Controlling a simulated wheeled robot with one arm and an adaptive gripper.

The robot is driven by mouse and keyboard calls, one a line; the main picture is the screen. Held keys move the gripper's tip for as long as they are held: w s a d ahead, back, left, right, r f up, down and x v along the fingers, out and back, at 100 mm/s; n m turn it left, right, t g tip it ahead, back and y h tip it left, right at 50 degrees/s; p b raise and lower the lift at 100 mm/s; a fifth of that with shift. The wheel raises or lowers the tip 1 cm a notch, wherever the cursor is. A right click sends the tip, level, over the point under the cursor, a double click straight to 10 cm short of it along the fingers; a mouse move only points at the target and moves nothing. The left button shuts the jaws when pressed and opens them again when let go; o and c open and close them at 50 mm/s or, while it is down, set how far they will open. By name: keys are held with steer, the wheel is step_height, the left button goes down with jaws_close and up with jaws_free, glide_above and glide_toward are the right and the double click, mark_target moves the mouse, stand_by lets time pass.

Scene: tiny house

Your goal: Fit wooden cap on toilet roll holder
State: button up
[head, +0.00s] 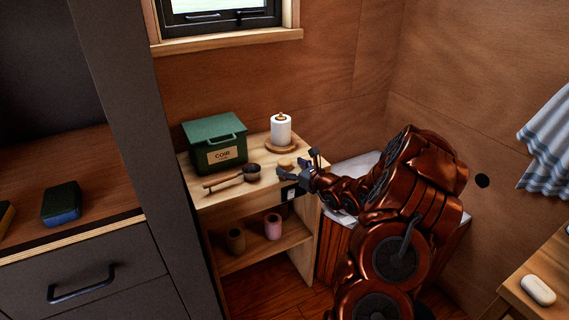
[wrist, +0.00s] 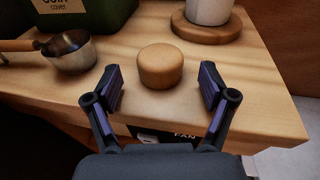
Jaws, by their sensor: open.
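The wooden cap (wrist: 161,66) is a short, round, light brown piece lying on the wooden shelf top. In the wrist view only the lower roll and the holder's base (wrist: 206,29) show, behind and right of the cap. My gripper (wrist: 161,88) is open and empty, its fingers spread on either side, short of the cap.
A green bin labelled COIR (head: 216,143) stands at the left of the shelf top. A metal scoop with a wooden handle (wrist: 68,52) lies left of the cap. Two cups (head: 273,226) stand on the lower shelf. The wall is close behind the shelf.

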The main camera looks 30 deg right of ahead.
mark_target(290, 166)
steer(key=shift+w+a+f+p, duration=0.1)
steer(key=shift+w+p, duration=0.1)
steer(key=shift+w, duration=0.7)
steer(key=shift+w+a+f+p, duration=0.1)
steer(key=shift+w+p, duration=0.05)
steer(key=shift+w, duration=0.7)
steer(key=c, duration=1.1)
